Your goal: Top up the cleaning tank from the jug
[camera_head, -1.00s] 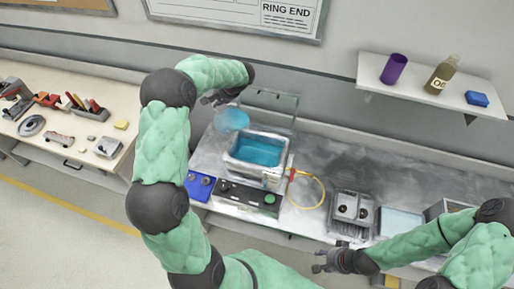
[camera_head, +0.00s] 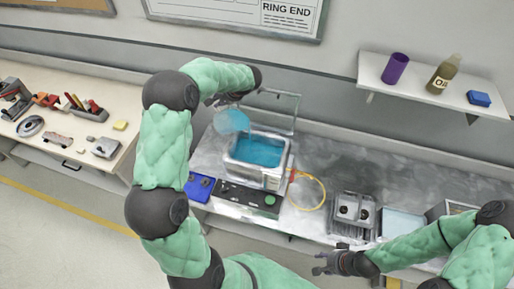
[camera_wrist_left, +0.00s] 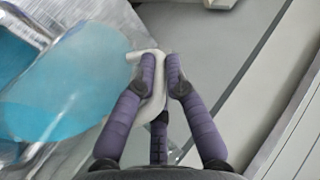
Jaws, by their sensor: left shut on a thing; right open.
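The cleaning tank (camera_head: 257,152) is a metal box on the bench with blue liquid in it. The jug (camera_head: 231,121) is clear with blue liquid inside and is at the tank's back left corner. My left gripper (camera_head: 226,100) is shut on the jug's handle. In the left wrist view the fingers (camera_wrist_left: 164,75) close on the pale handle (camera_wrist_left: 152,92), with the jug's blue liquid (camera_wrist_left: 70,85) to the left. The jug looks tilted; I cannot tell whether liquid flows. My right gripper (camera_head: 322,264) is open and empty in front of the bench.
A blue tray (camera_head: 199,187) lies left of the tank's control panel (camera_head: 248,197). A yellow hose (camera_head: 322,190) loops at the right. The shelf (camera_head: 430,92) holds a purple cup (camera_head: 395,68), an oil bottle (camera_head: 442,74) and a blue block (camera_head: 479,98).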

